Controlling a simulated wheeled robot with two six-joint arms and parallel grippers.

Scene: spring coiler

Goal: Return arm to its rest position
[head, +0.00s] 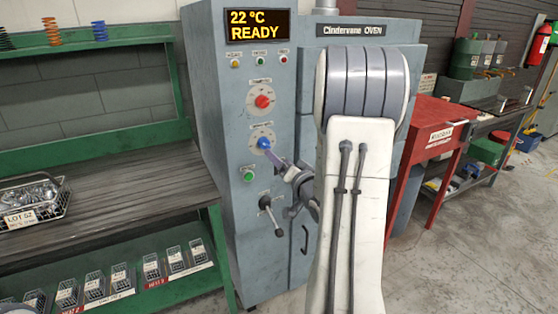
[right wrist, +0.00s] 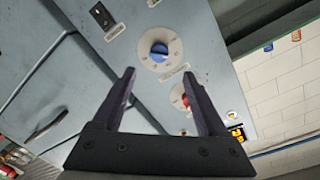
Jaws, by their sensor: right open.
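My right arm reaches up the middle of the head view and hides part of the oven (head: 222,190). My right gripper (head: 274,158) is in front of the control panel, close to the blue knob (head: 264,143). In the right wrist view the gripper (right wrist: 159,73) is open, with nothing between its fingers. The blue knob (right wrist: 159,52) shows beyond the gap between the fingertips. Whether a fingertip touches it I cannot tell. The red knob (right wrist: 185,100) is partly hidden by the right finger. My left gripper is not in view.
The oven display (head: 257,25) reads 22 °C READY. A lever (head: 270,215) sticks out below the green button (head: 248,177). A green bench (head: 110,190) with a wire basket (head: 35,203) stands left. A red table (head: 438,130) stands right, with open floor (head: 480,245) before it.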

